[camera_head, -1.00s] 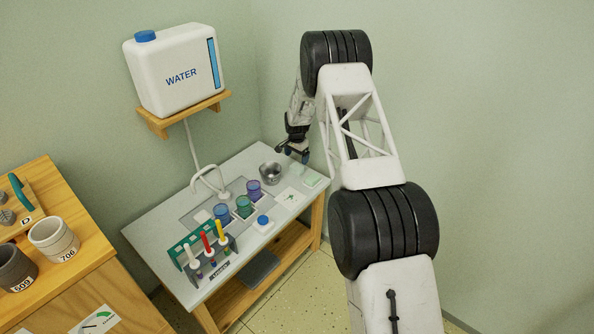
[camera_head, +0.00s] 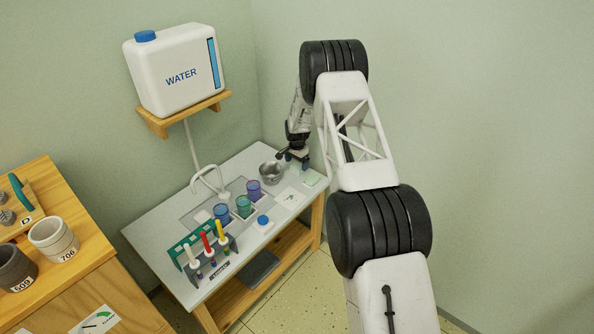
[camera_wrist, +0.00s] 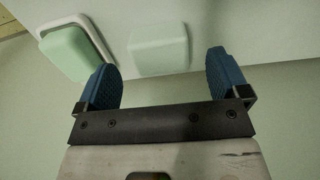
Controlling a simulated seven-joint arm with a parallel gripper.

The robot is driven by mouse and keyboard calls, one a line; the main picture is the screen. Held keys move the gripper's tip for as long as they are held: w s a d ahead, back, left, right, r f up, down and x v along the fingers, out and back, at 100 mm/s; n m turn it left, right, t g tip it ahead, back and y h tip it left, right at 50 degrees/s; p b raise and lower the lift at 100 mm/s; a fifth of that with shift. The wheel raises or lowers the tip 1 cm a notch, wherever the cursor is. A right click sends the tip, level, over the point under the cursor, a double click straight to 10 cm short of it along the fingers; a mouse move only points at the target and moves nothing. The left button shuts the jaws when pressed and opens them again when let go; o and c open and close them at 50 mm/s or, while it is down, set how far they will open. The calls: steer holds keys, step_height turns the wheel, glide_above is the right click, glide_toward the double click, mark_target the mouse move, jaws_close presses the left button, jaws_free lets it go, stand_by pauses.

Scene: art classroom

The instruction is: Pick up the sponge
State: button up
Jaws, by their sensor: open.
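My gripper (camera_head: 293,161) is open and empty over the back right end of the sink table. Its two blue fingers are spread in the wrist view (camera_wrist: 163,85). A pale green block (camera_wrist: 158,48), sponge-like, shows beyond the fingertips and between their lines. Another pale green block (camera_wrist: 65,52) rests on a white rounded tray (camera_wrist: 95,32) at the upper left of the wrist view. I cannot tell for sure which block is the sponge. In the head view a pale green block (camera_head: 313,179) shows beside the gripper; the area under the gripper is partly hidden.
A metal bowl (camera_head: 271,173) stands close left of the gripper. Purple (camera_head: 254,189), green (camera_head: 244,206) and blue (camera_head: 221,214) cups, a tap (camera_head: 212,183) and a paintbrush rack (camera_head: 205,256) are on the sink table (camera_head: 150,232). Walls close off the back and right.

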mark_target(297, 166)
steer(key=shift+f, duration=1.6)
steer(key=shift+c, duration=0.2)
steer(key=c, duration=1)
steer(key=shift+r, duration=0.15)
steer(key=shift+r, duration=0.7)
steer(key=shift+w+r, duration=0.1)
steer(key=shift+r, duration=0.8)
steer(key=s, duration=0.5)
steer(key=s+d+r, duration=0.1)
steer(key=s, duration=1)
steer(key=shift+d+r, duration=0.15)
steer(key=shift+r, duration=0.15)
